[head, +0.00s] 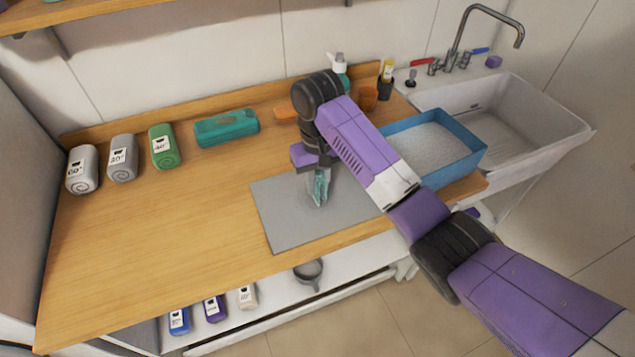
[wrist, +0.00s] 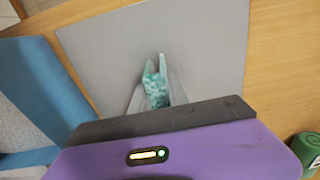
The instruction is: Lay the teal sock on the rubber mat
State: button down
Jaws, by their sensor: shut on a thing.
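The teal sock (head: 321,187) hangs from my gripper (head: 322,180) over the grey rubber mat (head: 278,222). My gripper is shut on the sock and points down at the mat's middle. In the wrist view the mottled teal sock (wrist: 157,92) shows between the fingers of my gripper (wrist: 155,85), with the mat (wrist: 200,50) behind it. The sock's lower end is close to the mat, but I cannot tell whether it touches. The mat lies flat on the wooden counter and is otherwise bare. My arm hides part of its right side.
A blue-rimmed tray (head: 455,171) of pale granular material stands right of the mat, before the white sink (head: 530,125). A teal case (head: 227,128) and rolled grey and green towels (head: 164,147) stand at the back left. The wooden counter (head: 170,225) left of the mat is clear.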

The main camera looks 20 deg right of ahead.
jog(key=shift+f, duration=0.15)
jog(key=c, duration=1.3)
grip_release()
jog(key=shift+r, duration=0.5)
notch_tip(320, 180, up, 11)
jog(key=p, duration=0.5)
jog(key=shift+r, duration=0.2)
